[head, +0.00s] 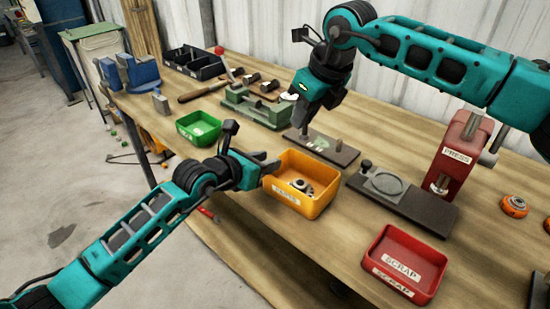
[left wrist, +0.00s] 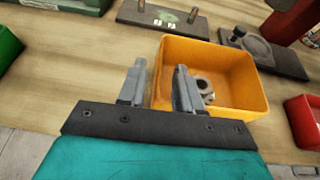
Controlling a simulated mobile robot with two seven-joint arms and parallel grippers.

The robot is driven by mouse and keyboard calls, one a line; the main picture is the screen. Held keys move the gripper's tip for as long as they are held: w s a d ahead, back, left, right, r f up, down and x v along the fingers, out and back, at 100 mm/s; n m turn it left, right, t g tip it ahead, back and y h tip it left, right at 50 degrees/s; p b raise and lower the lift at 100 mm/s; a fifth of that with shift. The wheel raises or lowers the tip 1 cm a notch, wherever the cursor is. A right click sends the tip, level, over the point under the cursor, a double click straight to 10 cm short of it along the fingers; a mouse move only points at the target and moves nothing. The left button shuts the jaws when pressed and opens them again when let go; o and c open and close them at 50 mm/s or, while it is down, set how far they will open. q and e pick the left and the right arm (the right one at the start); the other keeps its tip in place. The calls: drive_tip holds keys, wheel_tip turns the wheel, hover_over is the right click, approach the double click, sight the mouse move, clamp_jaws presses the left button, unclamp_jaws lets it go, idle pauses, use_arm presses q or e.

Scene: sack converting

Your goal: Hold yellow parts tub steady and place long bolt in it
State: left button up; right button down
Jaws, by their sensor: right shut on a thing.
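The yellow parts tub (head: 298,199) stands on the bench with some metal parts in it. In the left wrist view the tub (left wrist: 237,68) shows a grey ring-shaped part inside. My left gripper (head: 270,168) is at the tub's left wall. In the left wrist view its fingers (left wrist: 160,88) are apart, one outside the wall and one over the inside. My right gripper (head: 303,106) is above the dark fixture plate (head: 322,150), pointing down and shut on what looks like the long bolt (head: 304,129), upright at the plate. The fingers hide the bolt's upper part.
A green tub (head: 198,127) is left of the yellow tub, a red scrap tub (head: 405,262) right. A red press (head: 460,150) and a dark plate with a round dish (head: 400,200) stand behind. A green vice (head: 255,106) is farther back. Bare bench lies in front.

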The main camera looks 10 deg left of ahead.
use_arm(q)
drive_tip(key=shift+x, duration=2.25)
clamp_jaws()
